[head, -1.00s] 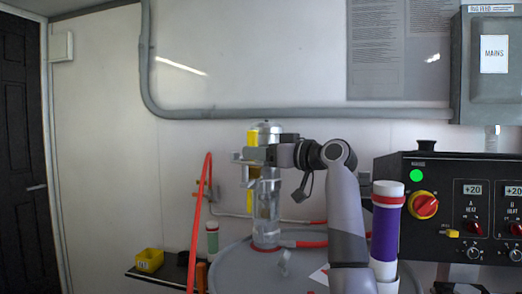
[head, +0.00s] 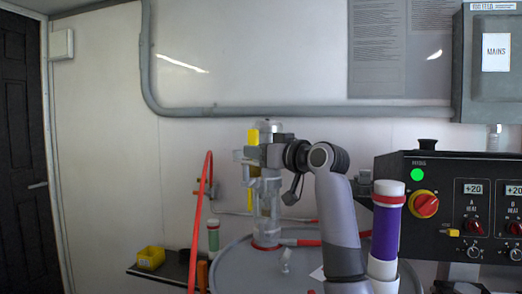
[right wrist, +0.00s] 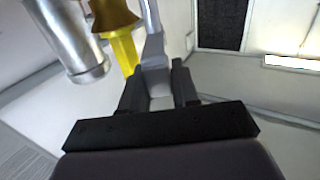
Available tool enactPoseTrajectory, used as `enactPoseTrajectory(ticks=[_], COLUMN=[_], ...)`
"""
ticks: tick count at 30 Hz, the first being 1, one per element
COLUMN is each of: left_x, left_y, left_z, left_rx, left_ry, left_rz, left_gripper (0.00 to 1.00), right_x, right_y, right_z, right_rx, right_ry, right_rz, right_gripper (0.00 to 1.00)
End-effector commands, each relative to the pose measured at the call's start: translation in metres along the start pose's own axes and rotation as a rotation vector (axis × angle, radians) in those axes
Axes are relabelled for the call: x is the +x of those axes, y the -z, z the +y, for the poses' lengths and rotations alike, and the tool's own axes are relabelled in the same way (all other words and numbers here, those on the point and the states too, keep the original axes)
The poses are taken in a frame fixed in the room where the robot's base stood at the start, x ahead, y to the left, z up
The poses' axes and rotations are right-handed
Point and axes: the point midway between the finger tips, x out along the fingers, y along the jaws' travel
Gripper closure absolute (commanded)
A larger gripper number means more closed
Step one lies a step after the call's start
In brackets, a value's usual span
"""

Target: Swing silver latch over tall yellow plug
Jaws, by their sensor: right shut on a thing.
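The tall yellow plug (head: 252,137) stands at the top of a clear and metal pump body (head: 266,205) in the head view. In the right wrist view the plug (right wrist: 123,45) is just beyond my fingers, beside a shiny metal cylinder (right wrist: 68,38). My right gripper (right wrist: 160,88) is shut on the silver latch (right wrist: 153,50), whose bar runs up beside the plug, to its right in that view. In the head view my right gripper (head: 262,155) is at the pump top and hides part of the plug and latch. My left gripper is not in view.
The pump stands on a grey drum lid (head: 235,262). A red hose (head: 203,215) rises left of it. A purple cylinder (head: 386,232) stands right of my forearm, before a black control panel (head: 450,190). A yellow bin (head: 150,258) sits on a low shelf at left.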

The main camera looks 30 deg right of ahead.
Motion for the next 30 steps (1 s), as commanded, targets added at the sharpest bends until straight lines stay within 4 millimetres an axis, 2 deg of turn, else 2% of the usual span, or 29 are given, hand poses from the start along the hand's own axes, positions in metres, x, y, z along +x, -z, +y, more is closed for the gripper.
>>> enactPoseTrajectory(ticks=[18, 30], left_x=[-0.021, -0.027], left_y=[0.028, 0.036], left_z=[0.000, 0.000], left_rx=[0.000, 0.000], left_ry=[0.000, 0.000], left_rz=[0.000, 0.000], left_gripper=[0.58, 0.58], right_x=[0.007, 0.015], right_y=[0.003, 0.001], right_z=[-0.026, -0.037], right_rx=[0.002, 0.001], right_ry=[-0.468, -0.761], right_rz=[-0.001, -0.001], right_gripper=[1.00, 1.00])
